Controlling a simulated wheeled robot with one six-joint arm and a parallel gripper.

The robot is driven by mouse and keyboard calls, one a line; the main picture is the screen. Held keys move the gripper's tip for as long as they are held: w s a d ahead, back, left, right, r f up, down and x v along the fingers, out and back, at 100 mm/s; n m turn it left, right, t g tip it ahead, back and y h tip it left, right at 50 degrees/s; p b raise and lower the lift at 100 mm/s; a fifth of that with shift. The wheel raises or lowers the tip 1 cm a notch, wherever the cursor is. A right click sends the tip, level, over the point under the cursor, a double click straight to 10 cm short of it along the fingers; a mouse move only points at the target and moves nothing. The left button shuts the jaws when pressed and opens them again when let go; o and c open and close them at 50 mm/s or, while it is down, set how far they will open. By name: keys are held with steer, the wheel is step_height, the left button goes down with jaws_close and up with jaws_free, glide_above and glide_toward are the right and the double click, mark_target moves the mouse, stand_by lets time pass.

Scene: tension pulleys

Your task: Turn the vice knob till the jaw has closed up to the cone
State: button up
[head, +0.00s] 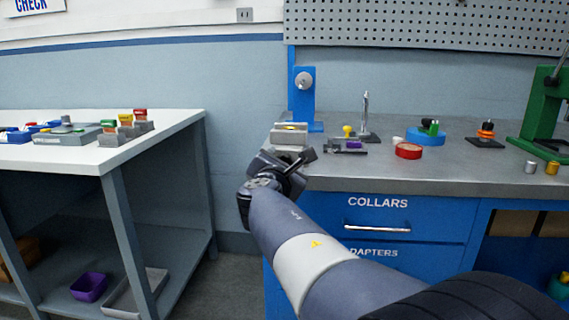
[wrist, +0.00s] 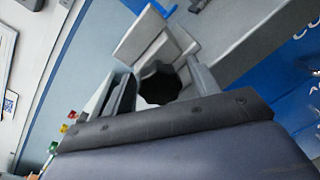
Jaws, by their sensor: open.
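The vice (head: 289,136) is a pale grey block at the left front corner of the grey bench. A small yellow thing (head: 290,127) shows at its top; I cannot tell for sure that it is the cone. In the wrist view the vice (wrist: 150,38) lies beyond my fingers, with its black lobed knob (wrist: 160,84) facing me. My gripper (head: 284,162) is open in front of the vice. In the wrist view its fingers stand on either side of the knob, with gaps showing. The gripper hides the knob in the head view. The jaw gap is unclear.
A blue upright post (head: 303,105) stands behind the vice. A small grey fixture (head: 345,148), a yellow-topped piece (head: 347,130) and a red round dish (head: 408,151) are to its right. A white table (head: 90,150) stands left, across a floor gap.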

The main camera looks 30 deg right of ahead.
steer(key=p+v, duration=0.2)
steer(key=v, duration=0.8)
steer(key=shift+s+a, duration=0.25)
steer(key=shift+s, duration=0.05)
steer(key=shift+f, duration=0.1)
steer(key=w+d+n+b, duration=0.1)
steer(key=w+d+n, duration=0.1)
steer(key=w+d+n+b, duration=0.1)
steer(key=w+d+n, duration=0.1)
steer(key=w, duration=0.1)
steer(key=w+d+n, duration=0.2)
steer(key=w+n, duration=0.1)
steer(key=shift+f+h+b, duration=0.15)
steer(key=shift+h+b, duration=0.15)
steer(key=shift+b, duration=0.1)
steer(key=shift+c, duration=0.5)
